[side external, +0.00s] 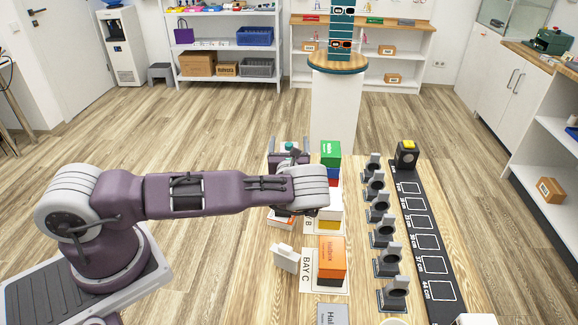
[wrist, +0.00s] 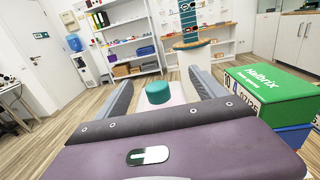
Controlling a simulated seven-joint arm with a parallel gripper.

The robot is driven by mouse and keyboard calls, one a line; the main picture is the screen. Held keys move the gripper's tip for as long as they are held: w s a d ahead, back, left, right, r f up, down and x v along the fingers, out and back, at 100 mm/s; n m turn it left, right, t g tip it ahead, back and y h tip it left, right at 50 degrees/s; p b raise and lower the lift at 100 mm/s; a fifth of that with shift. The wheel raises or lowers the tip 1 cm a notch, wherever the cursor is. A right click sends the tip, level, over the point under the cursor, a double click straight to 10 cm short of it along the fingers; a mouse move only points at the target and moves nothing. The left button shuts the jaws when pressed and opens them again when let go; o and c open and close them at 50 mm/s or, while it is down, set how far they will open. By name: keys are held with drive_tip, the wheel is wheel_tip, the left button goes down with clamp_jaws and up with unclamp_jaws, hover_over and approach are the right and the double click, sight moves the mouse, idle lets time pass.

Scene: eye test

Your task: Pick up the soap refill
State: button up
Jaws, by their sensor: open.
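A teal cap (wrist: 158,92) with a pale, pinkish-white body partly showing behind it stands between my gripper's fingers in the wrist view. It may be the soap refill, but no label on it can be read. The cap also shows small in the side view (side external: 289,146). My gripper (wrist: 160,78) is open, with a grey finger on each side of the cap and a visible gap to both. In the side view my gripper (side external: 288,157) is at the far end of the table, partly hidden by my wrist. The lower body of the capped item is hidden.
A green box (wrist: 265,88) on a blue one stands close right of my gripper; it also shows in the side view (side external: 330,149). Nearer are an orange box (side external: 331,257) and a white item (side external: 285,258). A row of dark holders (side external: 384,232) stands right.

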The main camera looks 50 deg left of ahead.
clamp_jaws()
idle(0.3)
drive_tip(key=shift+r, duration=0.15)
